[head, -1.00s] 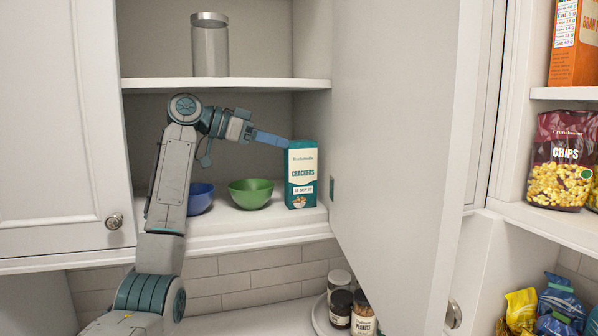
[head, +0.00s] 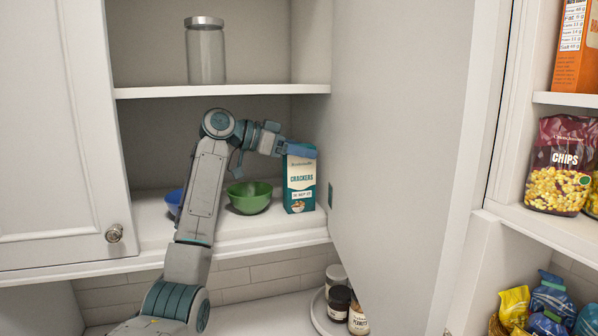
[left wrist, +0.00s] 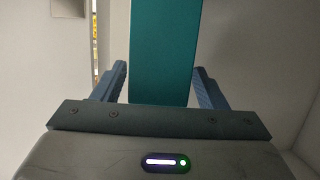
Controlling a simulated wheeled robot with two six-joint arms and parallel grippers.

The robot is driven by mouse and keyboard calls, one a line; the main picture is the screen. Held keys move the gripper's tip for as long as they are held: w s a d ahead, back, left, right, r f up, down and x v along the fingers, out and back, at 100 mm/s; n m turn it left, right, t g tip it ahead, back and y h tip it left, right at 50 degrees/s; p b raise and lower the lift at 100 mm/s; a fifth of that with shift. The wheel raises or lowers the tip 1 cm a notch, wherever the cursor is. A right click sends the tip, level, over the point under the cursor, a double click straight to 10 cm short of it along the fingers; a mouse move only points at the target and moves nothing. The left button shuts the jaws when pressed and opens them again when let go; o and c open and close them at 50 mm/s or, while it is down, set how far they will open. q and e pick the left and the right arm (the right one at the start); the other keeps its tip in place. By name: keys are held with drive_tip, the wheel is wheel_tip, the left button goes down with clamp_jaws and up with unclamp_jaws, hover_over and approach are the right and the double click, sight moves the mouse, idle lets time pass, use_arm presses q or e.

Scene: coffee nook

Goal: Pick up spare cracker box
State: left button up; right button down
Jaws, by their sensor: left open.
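The cracker box (head: 300,184), teal and white and marked CRACKERS, stands upright on the lower cabinet shelf, right of the green bowl. My left gripper (head: 300,150) is at the upper part of the box, with a blue finger across its top front. In the left wrist view the teal side of the box (left wrist: 162,50) stands between the two open fingers of my left gripper (left wrist: 162,88), with small gaps on both sides. My right gripper is not in view.
A green bowl (head: 250,197) and a blue bowl (head: 173,202), partly behind my arm, share the shelf. An open cabinet door (head: 400,130) stands close on the right. A glass jar (head: 205,55) is on the upper shelf. Jars (head: 338,302) stand on the counter below.

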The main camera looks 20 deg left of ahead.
use_arm(q)
drive_tip(key=shift+s+d, duration=0.1)
drive_tip(key=shift+d, duration=0.05)
drive_tip(key=shift+c, duration=0.8)
clamp_jaws()
